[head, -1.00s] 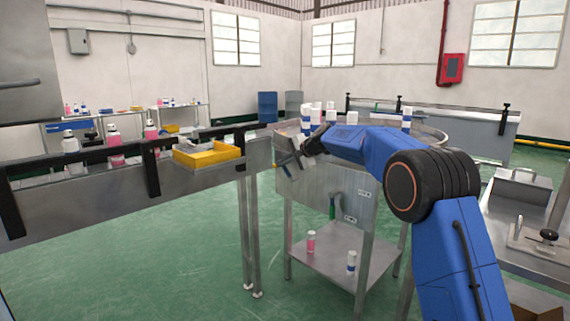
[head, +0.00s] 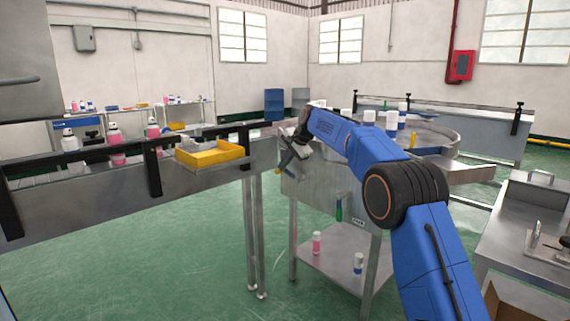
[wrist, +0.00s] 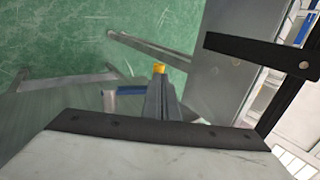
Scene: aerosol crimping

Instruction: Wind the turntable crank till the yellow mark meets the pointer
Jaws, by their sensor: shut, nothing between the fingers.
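The round turntable (head: 440,137) is at right centre in the head view, with several white-and-blue cans (head: 403,108) on it, partly behind my arm. A small yellow patch (head: 413,139) shows at its near rim; I cannot tell if it is the mark. I cannot make out the pointer. A green handle (head: 339,207), perhaps the crank's, hangs at the stand's front panel (head: 318,190). My gripper (head: 286,163) is shut and empty at that panel's upper left, apart from the green handle. In the wrist view its fingers (wrist: 160,78) are together above the floor.
A conveyor (head: 90,195) with black rails and a yellow tray (head: 210,154) lies to the left. A steel bench (head: 520,220) is at right. Green floor is open at front left.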

